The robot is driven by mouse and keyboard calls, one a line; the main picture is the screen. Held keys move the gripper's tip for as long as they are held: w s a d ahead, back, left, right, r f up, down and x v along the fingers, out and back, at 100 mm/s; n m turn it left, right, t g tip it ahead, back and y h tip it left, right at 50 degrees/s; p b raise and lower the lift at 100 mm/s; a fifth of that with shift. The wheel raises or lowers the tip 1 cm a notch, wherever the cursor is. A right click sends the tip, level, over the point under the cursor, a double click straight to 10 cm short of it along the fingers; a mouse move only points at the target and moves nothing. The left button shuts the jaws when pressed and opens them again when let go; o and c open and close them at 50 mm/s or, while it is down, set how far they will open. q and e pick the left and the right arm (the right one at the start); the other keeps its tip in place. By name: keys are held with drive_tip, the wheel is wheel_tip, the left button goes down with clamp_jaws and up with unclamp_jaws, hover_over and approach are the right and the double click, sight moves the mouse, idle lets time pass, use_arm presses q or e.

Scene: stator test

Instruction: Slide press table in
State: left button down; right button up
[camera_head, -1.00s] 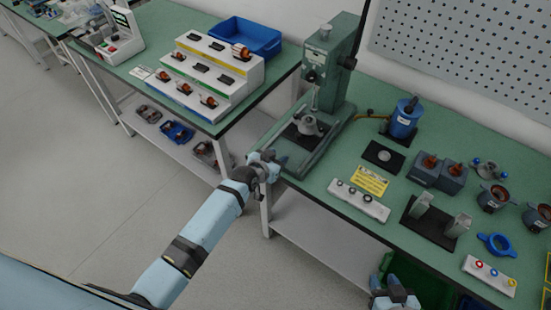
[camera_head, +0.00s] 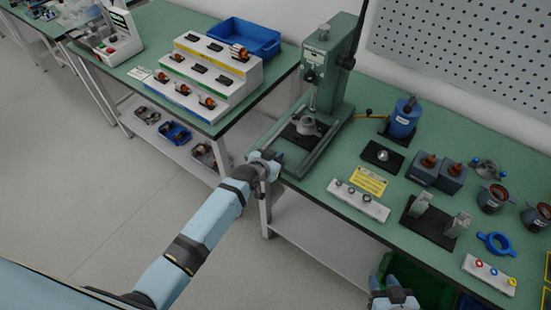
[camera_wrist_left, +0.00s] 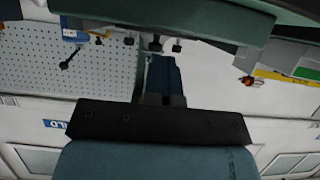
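The green press (camera_head: 325,70) stands at the left end of the right workbench, with a tall column and a dark lever. Its press table (camera_head: 291,133), a dark plate with a grey round fixture (camera_head: 306,124) on it, sits between rails on the base, roughly below the ram. My left gripper (camera_head: 266,158) is at the front left end of the press base; touching or apart cannot be told, nor how wide its fingers are. In the left wrist view a dark bar and teal parts fill much of the picture. My right gripper (camera_head: 392,290) is low at the bottom, before the bench, its fingers unclear.
Right of the press are a blue cylinder device (camera_head: 404,118), a yellow label (camera_head: 369,181), a white button strip (camera_head: 358,201) and a black fixture with two metal blocks (camera_head: 434,222). A left bench holds a stepped white rack (camera_head: 215,70) and a blue bin (camera_head: 243,36).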

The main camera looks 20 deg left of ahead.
sight(295, 139)
use_arm(q)
drive_tip(key=shift+w+d, duration=0.25)
drive_tip(key=shift+w, duration=0.5)
drive_tip(key=shift+w+d, duration=0.1)
drive_tip(key=shift+w, duration=0.15)
drive_tip(key=shift+w+b, duration=0.1)
drive_tip(key=shift+b, duration=0.2)
drive_tip(key=shift+w+d+b, duration=0.25)
drive_tip(key=shift+w, duration=0.4)
drive_tip(key=shift+w+d+b, duration=0.2)
drive_tip(key=shift+w+d, duration=0.05)
drive_tip(key=shift+w, duration=0.35)
drive_tip(key=shift+w+d+b, duration=0.25)
drive_tip(key=shift+w+b, duration=0.1)
drive_tip(key=shift+w, duration=0.35)
drive_tip(key=shift+w+d+b, duration=0.25)
drive_tip(key=shift+w+b, duration=0.05)
drive_tip(key=shift+w, duration=0.4)
drive_tip(key=c, duration=1.8)
unclamp_jaws()
drive_tip(key=shift+c, duration=0.2)
